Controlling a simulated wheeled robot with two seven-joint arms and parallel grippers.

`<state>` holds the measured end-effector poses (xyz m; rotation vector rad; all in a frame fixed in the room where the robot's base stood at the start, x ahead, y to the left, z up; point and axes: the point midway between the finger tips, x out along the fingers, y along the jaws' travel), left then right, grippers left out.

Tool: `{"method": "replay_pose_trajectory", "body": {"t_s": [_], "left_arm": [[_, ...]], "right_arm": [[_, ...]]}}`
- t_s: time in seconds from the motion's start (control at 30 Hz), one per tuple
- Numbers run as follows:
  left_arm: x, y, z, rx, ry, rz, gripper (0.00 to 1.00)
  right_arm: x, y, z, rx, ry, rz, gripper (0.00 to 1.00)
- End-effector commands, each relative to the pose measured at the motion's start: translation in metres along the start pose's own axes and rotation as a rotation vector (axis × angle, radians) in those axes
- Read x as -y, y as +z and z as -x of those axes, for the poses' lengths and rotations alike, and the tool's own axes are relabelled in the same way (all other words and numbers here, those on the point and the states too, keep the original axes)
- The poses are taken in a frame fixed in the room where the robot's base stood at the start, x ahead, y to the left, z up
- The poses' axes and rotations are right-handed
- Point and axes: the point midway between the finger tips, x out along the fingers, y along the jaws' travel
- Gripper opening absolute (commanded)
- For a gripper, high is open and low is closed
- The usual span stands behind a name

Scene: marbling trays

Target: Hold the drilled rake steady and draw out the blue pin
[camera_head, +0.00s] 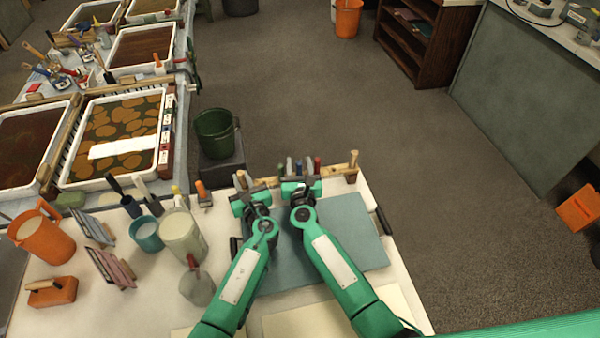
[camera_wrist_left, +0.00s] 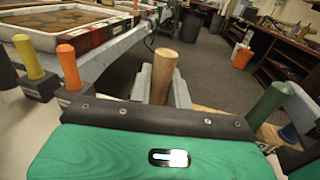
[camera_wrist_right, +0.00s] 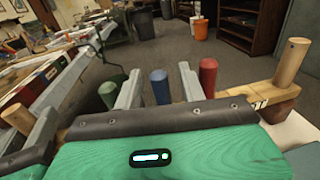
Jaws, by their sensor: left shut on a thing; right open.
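The drilled rake is a pale wooden bar (camera_head: 335,171) with a wooden peg at each end, lying along the table's far edge; its right end (camera_wrist_right: 262,97) shows in the right wrist view. Green (camera_wrist_right: 108,94), blue (camera_wrist_right: 160,86) and red (camera_wrist_right: 208,76) pins stand upright in it. My left gripper (camera_head: 243,187) is shut on the rake's left wooden peg (camera_wrist_left: 163,76). My right gripper (camera_wrist_right: 160,92) is open, one finger on each side of the blue pin. Gaps show beside the pin, and its lower part is hidden behind the gripper body.
The red pin stands close outside my right gripper's right finger, the green pin outside its left. A blue-grey board (camera_head: 350,225) lies beneath my arms. Jugs (camera_head: 182,237), an orange pitcher (camera_head: 42,236) and brush racks crowd the table's left. A green bucket (camera_head: 216,133) stands beyond.

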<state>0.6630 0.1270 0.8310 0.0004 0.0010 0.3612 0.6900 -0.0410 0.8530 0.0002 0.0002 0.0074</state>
Motion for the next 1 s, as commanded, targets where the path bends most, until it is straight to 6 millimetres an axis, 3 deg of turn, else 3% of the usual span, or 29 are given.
{"method": "replay_pose_trajectory", "body": {"t_s": [0.3, 0.53, 0.57, 0.6, 0.67, 0.7, 1.0], "left_arm": [[0.0002, 0.0, 0.0001, 0.0, 0.0, 0.0, 0.0], [0.0002, 0.0, 0.0001, 0.0, 0.0, 0.0, 0.0], [0.0002, 0.0, 0.0001, 0.0, 0.0, 0.0, 0.0], [0.0002, 0.0, 0.0001, 0.0, 0.0, 0.0, 0.0], [0.0002, 0.0, 0.0001, 0.0, 0.0, 0.0, 0.0], [0.0002, 0.0, 0.0001, 0.0, 0.0, 0.0, 0.0], [0.0002, 0.0, 0.0001, 0.0, 0.0, 0.0, 0.0]], "right_arm": [[0.0, -0.0001, -0.0023, 0.0, 0.0, 0.0, 0.41], [-0.0001, -0.0001, -0.0022, 0.0, 0.0, 0.0, 0.0], [-0.0001, 0.0, -0.0022, 0.0, 0.0, 0.0, 0.0], [-0.0001, 0.0, -0.0022, 0.0, 0.001, 0.0, 0.13], [-0.0002, 0.0, -0.0021, 0.0, 0.001, 0.0, 0.01], [-0.0002, 0.0, -0.0021, 0.0, 0.001, 0.0, 0.0], [-0.0007, 0.0015, -0.002, 0.0, 0.001, -0.001, 0.0]]}}
